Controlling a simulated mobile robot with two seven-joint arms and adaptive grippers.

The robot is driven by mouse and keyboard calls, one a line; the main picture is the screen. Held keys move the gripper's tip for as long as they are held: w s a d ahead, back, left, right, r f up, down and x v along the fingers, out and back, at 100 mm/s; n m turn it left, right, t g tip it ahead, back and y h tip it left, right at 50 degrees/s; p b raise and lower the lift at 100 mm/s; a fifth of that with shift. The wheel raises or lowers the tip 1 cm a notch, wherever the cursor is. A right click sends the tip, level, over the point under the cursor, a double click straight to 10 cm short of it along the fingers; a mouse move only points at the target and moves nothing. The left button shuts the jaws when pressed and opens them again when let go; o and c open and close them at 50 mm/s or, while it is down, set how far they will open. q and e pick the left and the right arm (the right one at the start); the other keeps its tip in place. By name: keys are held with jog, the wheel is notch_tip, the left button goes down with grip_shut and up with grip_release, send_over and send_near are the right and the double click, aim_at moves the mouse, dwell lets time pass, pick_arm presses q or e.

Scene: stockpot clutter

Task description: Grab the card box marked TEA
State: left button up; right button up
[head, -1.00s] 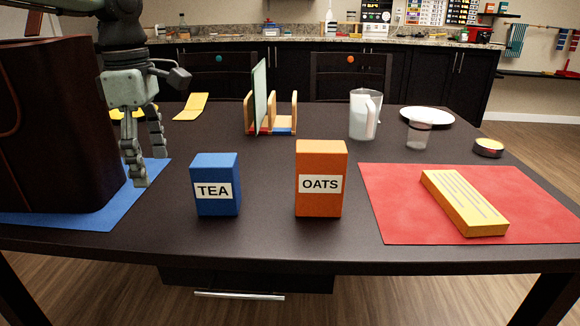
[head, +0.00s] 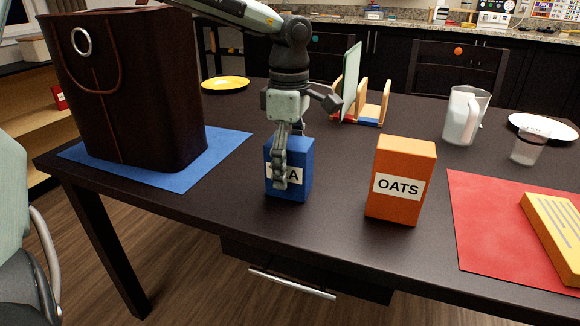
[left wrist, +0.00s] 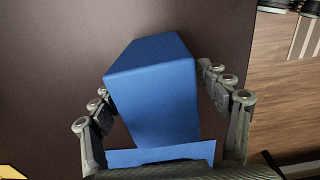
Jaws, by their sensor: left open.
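The blue TEA box (head: 300,172) stands upright on the dark table, its label partly hidden by my left gripper (head: 287,172). In the left wrist view the blue box (left wrist: 155,85) stands between the two open fingers of my left gripper (left wrist: 160,105), one finger on each side. Narrow gaps show beside it, and I cannot tell whether either finger touches it. My right gripper is in neither view.
An orange OATS box (head: 401,208) stands to the right of the TEA box. A dark bag (head: 130,90) stands on a blue mat (head: 215,150) at left. A wooden rack (head: 372,108) is behind. A red mat (head: 490,240) lies at right.

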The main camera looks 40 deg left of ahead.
pick_arm(q)
jog(key=shift+f, duration=0.2)
jog(key=c, duration=1.1)
jog(key=shift+c, duration=0.7)
jog(key=shift+r, duration=0.2)
